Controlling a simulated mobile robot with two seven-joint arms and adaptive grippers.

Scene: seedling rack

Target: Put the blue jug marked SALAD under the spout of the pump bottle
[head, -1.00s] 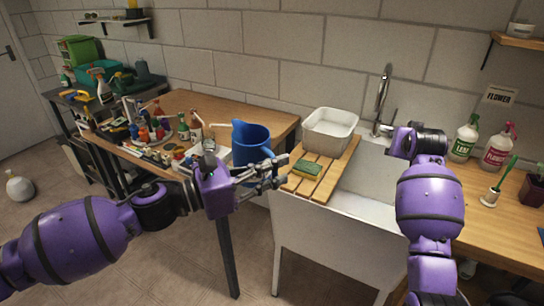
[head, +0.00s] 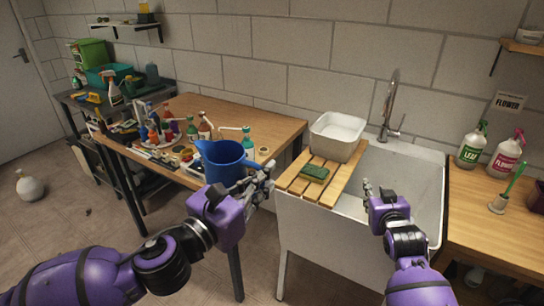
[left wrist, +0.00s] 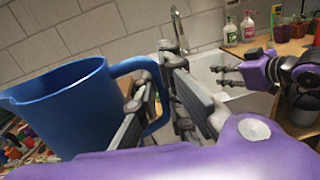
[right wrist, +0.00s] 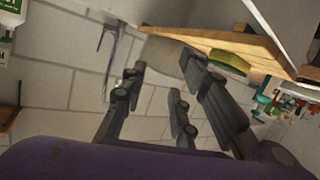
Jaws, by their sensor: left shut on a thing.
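The blue jug (head: 222,165) is upright at the front right part of the wooden table, its open top facing up. No marking on it is readable. My left gripper (head: 262,182) is shut on its handle, which also shows in the left wrist view (left wrist: 125,68). Whether the jug's base touches the table is hidden. A teal pump bottle (head: 248,143) with a white spout pointing left stands just behind the jug in the head view; its lower part is hidden. My right gripper (head: 368,190) is empty over the sink, its fingers apart in the right wrist view (right wrist: 155,95).
Several bottles and small items crowd the wooden table (head: 262,112) left of the jug. The table's back right is clear. Right of it is a sink (head: 420,180) with a slatted board (head: 298,184), a sponge (head: 315,173) and a white basin (head: 338,140).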

